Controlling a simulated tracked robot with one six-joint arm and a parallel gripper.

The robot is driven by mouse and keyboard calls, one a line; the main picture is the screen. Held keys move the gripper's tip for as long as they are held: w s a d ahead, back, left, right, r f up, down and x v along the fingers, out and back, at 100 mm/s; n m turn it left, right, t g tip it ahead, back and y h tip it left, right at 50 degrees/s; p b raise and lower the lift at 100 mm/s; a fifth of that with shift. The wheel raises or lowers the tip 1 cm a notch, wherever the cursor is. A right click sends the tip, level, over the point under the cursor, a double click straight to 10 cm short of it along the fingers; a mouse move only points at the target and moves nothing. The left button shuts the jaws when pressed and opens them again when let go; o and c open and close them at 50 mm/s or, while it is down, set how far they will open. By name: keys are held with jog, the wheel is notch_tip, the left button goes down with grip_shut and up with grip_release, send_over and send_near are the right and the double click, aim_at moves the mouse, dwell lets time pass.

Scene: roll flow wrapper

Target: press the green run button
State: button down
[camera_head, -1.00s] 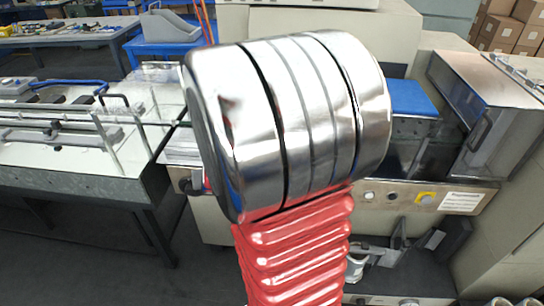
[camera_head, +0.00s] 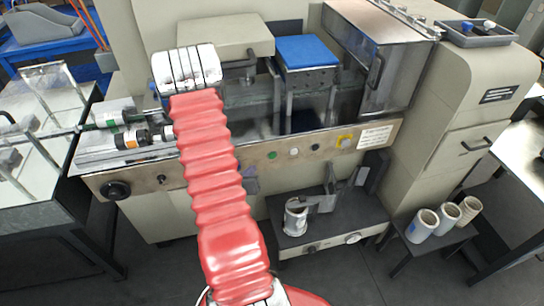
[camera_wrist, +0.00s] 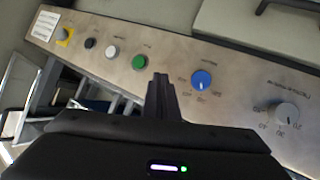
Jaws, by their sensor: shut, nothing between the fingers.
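The green run button (camera_wrist: 139,62) sits on the metal control panel (camera_wrist: 240,88) in the wrist view. In the head view the green button (camera_head: 272,155) is small, just right of my red arm. My gripper (camera_wrist: 161,80) is shut and empty, with its narrow dark fingertips together. In the wrist view the tips appear just right of and slightly below the green button, between it and a blue knob (camera_wrist: 201,80). I cannot tell how far the tips are from the panel.
A white button (camera_wrist: 112,51), a black button (camera_wrist: 90,43) and a yellow-backed button (camera_wrist: 64,35) line the panel past the green one. A grey dial (camera_wrist: 284,116) is at the right. Below the panel, a dark shelf (camera_head: 330,222) holds a metal roll fixture (camera_head: 296,217).

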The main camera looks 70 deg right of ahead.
aim_at(272, 156)
jog(key=s+f+g+h, duration=0.1)
jog(key=s+f+g, duration=0.2)
jog(key=s, duration=0.7)
jog(key=shift+s+m, duration=0.15)
jog(key=shift+m, duration=0.15)
jog(key=w+d, duration=0.4)
jog(key=d, duration=0.3)
jog(key=shift+w+d, duration=0.25)
jog(key=shift+d, duration=0.15)
dwell(1.6)
jog(key=shift+w+d, duration=0.15)
jog(key=shift+d, duration=0.05)
